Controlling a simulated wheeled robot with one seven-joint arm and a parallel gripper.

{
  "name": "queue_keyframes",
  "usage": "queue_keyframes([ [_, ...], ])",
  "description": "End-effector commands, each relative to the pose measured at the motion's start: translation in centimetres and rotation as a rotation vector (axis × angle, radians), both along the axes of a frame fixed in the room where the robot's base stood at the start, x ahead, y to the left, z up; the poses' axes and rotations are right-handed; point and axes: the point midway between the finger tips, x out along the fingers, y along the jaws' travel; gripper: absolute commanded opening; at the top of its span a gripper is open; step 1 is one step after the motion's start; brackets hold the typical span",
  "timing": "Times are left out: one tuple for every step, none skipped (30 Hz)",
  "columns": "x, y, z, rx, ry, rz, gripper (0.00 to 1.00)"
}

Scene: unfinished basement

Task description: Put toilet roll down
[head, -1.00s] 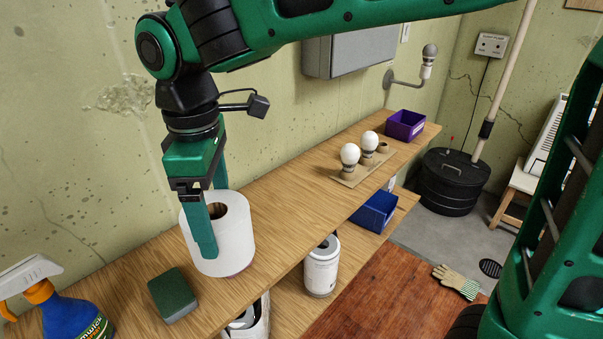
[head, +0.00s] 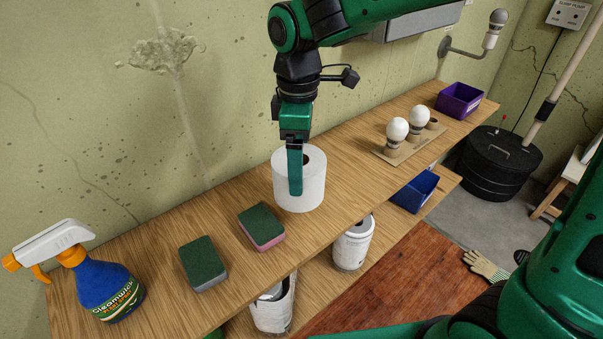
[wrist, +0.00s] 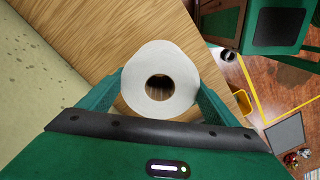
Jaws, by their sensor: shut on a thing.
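The white toilet roll (head: 285,192) stands upright at the wooden shelf's upper board (head: 345,150). My gripper (head: 296,190) points down and is shut on it, with one green finger against the near side of the roll. In the wrist view the roll (wrist: 180,92) sits between both fingers, its core hole facing the camera. I cannot tell whether its base touches the board.
Two sponges (head: 203,264) and (head: 261,227) lie left of the roll, with a blue spray bottle (head: 105,290) further left. Bulbs on a wooden holder (head: 395,152) and a purple bin (head: 459,100) stand to the right.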

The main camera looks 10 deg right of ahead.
Motion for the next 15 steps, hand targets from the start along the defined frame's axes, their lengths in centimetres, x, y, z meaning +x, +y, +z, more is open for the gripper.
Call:
queue_keyframes([
  [0.3, -0.3, -0.3, 0.000, 0.000, -0.002, 0.60],
  [0.4, -0.5, -0.4, 0.000, 0.000, -0.002, 0.60],
  [0.5, -0.6, -0.5, 0.000, -0.001, -0.001, 0.60],
  [0.6, -0.7, -0.6, 0.000, -0.001, 0.000, 0.60],
  [0.6, -0.7, -0.8, 0.000, 0.000, 0.000, 0.60],
  [0.6, -0.7, -1.2, -0.001, 0.001, 0.000, 0.60],
  [0.6, -0.7, -1.5, -0.001, 0.001, 0.000, 0.60],
  [0.6, -0.7, -2.0, -0.001, 0.001, 0.000, 0.60],
  [0.5, -0.7, -2.6, -0.002, 0.002, 0.000, 0.60],
  [0.5, -0.7, -3.1, -0.002, 0.002, 0.000, 0.60],
  [0.5, -0.7, -3.4, -0.002, 0.001, 0.000, 0.60],
  [0.5, -0.7, -3.8, -0.001, 0.001, 0.000, 0.60],
  [0.6, -0.7, -4.1, -0.001, 0.000, 0.000, 0.60],
  [0.6, -0.7, -4.3, 0.000, 0.000, 0.000, 0.60],
  [0.5, -0.7, -4.5, 0.000, 0.000, 0.000, 0.60],
])
